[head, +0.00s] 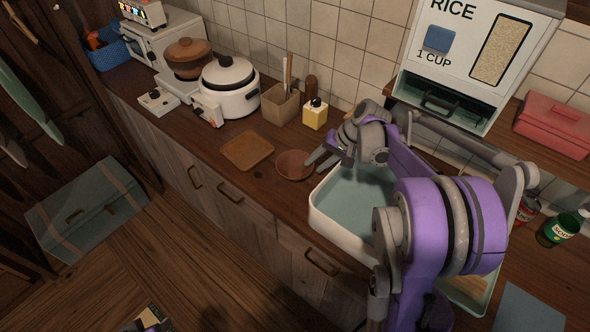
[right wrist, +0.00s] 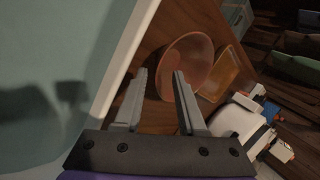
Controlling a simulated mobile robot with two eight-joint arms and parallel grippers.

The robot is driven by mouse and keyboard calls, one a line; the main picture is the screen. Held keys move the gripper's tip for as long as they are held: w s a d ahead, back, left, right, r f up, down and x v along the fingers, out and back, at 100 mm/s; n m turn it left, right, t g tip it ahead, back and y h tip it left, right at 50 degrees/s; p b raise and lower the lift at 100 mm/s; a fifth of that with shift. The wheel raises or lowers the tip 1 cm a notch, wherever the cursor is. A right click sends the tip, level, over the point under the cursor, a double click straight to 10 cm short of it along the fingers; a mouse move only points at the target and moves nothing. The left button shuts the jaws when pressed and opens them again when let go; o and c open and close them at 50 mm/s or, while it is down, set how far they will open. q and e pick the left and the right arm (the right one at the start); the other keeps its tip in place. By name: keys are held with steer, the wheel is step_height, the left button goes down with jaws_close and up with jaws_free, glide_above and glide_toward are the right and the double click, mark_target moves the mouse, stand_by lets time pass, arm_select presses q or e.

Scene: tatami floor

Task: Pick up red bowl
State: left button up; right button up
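The red bowl (head: 294,165) is a reddish-brown bowl standing upright on the wooden counter, left of the light blue basin. My right gripper (head: 322,157) is just right of the bowl, at its rim. In the right wrist view the bowl (right wrist: 188,62) lies ahead of the fingers. The right gripper (right wrist: 157,82) is open there, its two fingers apart, with nothing held between them. I cannot tell whether a finger touches the rim. My left gripper does not show in either view.
The light blue basin (head: 350,187) with white walls stands right beside the gripper. A square wooden board (head: 247,151) lies left of the bowl.

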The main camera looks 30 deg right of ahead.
steer(key=shift+x, duration=1.25)
jaws_close()
stand_by(0.4)
